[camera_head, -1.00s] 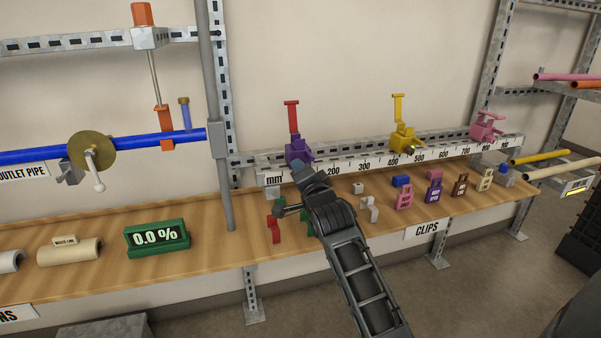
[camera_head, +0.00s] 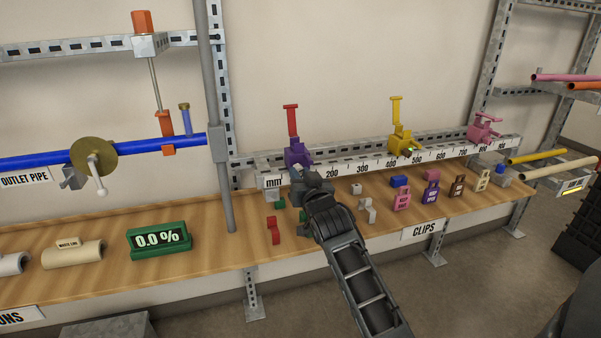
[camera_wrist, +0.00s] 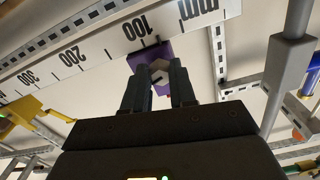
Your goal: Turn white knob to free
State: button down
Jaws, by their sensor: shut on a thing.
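The purple clamp (camera_head: 298,152) with a red upright handle (camera_head: 291,120) sits on the ruler rail near its left end. The wrist view shows the purple clamp's underside (camera_wrist: 139,60) near the 100 mark. A small pale, faceted knob (camera_wrist: 158,68) shows against the purple between my fingertips. My gripper (camera_wrist: 159,79) is shut on this white knob, with a finger on each side. The knob's exact turned angle cannot be told.
The ruler rail (camera_head: 345,164) runs right to a yellow clamp (camera_head: 402,142) and a pink clamp (camera_head: 482,132). Below my arm, the wooden shelf (camera_head: 215,246) carries several clips, including a red clip (camera_head: 273,230). A grey post (camera_head: 222,150) stands left of the rail.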

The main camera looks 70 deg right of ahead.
jog(key=n+p, duration=0.3)
jog(key=n, duration=0.3)
jog(key=shift+s+n, duration=0.1)
jog(key=shift+n, duration=0.2)
jog(key=n+p, duration=0.2)
jog(key=n, duration=0.3)
jog(key=shift+s+d+p, duration=0.1)
jog(key=shift+p, duration=0.3)
jog(key=shift+f+n, duration=0.1)
jog(key=shift+n, duration=0.2)
jog(key=c, duration=1.2)
grip_release()
